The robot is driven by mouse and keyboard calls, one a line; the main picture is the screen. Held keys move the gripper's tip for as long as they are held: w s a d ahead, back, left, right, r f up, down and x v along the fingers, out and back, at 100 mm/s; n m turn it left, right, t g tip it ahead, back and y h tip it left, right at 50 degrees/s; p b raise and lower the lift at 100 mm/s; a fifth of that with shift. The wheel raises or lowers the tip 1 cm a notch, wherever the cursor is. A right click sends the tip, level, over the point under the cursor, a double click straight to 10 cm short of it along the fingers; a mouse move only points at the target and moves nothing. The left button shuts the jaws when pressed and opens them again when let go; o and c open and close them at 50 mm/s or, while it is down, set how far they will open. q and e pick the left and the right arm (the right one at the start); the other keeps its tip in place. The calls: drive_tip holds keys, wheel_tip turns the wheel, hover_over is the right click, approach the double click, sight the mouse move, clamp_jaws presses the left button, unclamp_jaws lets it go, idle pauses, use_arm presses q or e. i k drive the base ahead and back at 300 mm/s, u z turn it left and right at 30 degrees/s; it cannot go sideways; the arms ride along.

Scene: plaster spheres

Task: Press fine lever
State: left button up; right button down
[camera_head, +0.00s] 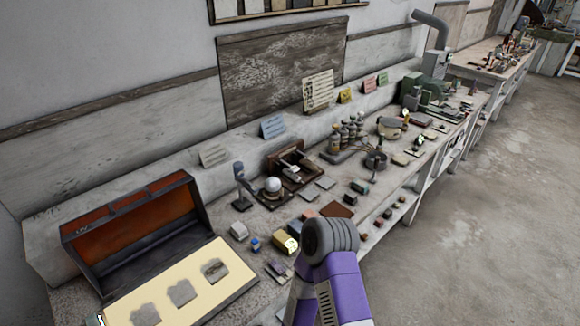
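A white plaster sphere (273,184) sits on a small dark stand on the workbench. Just left of it is a small grey upright device with a dark base (241,192). Behind and to the right is a brown wooden apparatus (293,165) with a small pale part on it. I cannot tell from this distance which part is the fine lever. A purple arm of mine with a grey ribbed joint rises at the bottom middle and hides part of the bench's front. No gripper fingers show clearly in the view.
An open case (135,235) with a red-brown lined lid stands at the left. A cream panel (238,283) with grey plaster pieces lies before it. Small blocks, including a yellow one (285,243), litter the bench. Bottles and a green machine (425,90) stand farther along. The right floor is clear.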

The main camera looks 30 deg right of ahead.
sight(295, 169)
drive_tip(key=k, duration=0.5)
drive_tip(key=z, duration=2.3)
drive_tip(key=i, duration=1.85)
drive_tip(key=u, duration=2.2)
